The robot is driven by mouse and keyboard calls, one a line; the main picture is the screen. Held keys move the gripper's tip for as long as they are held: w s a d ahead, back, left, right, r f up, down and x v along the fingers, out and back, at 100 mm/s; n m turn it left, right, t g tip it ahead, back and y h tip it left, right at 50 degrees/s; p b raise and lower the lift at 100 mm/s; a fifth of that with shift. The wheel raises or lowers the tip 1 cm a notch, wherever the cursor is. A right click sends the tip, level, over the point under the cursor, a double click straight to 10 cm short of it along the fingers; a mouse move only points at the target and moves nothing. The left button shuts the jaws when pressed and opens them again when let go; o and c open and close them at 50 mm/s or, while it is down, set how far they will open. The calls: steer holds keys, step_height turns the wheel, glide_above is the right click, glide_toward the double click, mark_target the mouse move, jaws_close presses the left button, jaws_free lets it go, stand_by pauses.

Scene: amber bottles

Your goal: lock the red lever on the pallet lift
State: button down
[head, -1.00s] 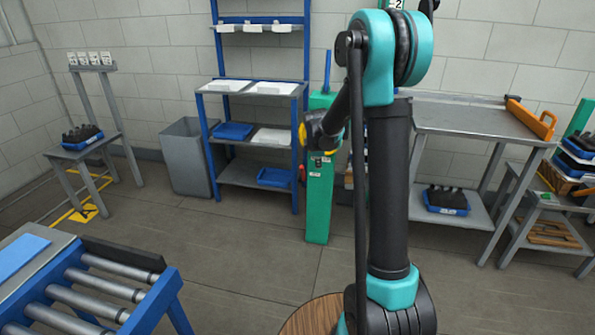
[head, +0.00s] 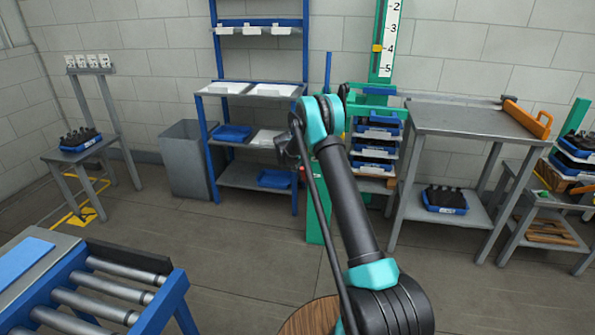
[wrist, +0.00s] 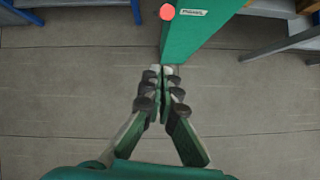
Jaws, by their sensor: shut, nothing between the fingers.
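The pallet lift is green. In the head view its front post (head: 316,222) stands mid-floor and its tall mast (head: 386,45) carries a number scale. The red lever (head: 302,169) shows there only as a small red spot beside my arm. In the wrist view the lever's round red end (wrist: 167,11) sits at the top, on the green post (wrist: 205,25), near a small white label. My gripper (wrist: 167,69) is shut and empty, with its tips below the red end in the picture and apart from it. The lever's shaft is hidden.
Blue trays of bottles (head: 376,138) are stacked at the lift. A blue-framed shelf (head: 300,100) stands left of it and a grey table (head: 450,125) right. A roller conveyor (head: 90,295) is at the front left. The floor before the lift is clear.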

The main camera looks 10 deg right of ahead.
steer(key=w+d+f, duration=0.4)
steer(key=w+f, duration=0.2)
steer(key=w, duration=0.2)
steer(key=shift+f, duration=0.3)
